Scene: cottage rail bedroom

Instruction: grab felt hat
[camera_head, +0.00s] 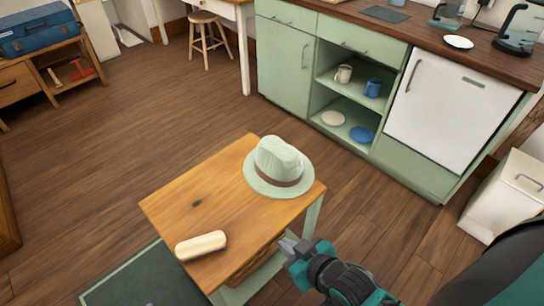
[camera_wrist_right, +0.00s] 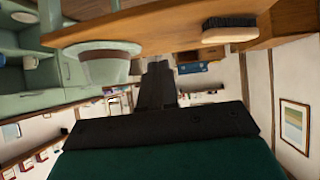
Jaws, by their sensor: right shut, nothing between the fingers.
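A pale green felt hat (camera_head: 277,160) with a brown band sits upright, brim down, near the far right corner of a small wooden table (camera_head: 215,205). It also shows upside down in the right wrist view (camera_wrist_right: 104,65). My right gripper (camera_head: 288,246) is shut and empty beside the table's right edge, nearer to me than the hat and apart from it. Its dark fingers (camera_wrist_right: 157,70) show in the right wrist view. My left gripper is not in view.
A brush (camera_head: 201,246) with a pale wooden back lies at the table's near left edge. Green cabinets (camera_head: 285,65) with open shelves holding mugs and plates stand behind. A white bin (camera_head: 508,195) is at right. The floor left of the table is mostly clear.

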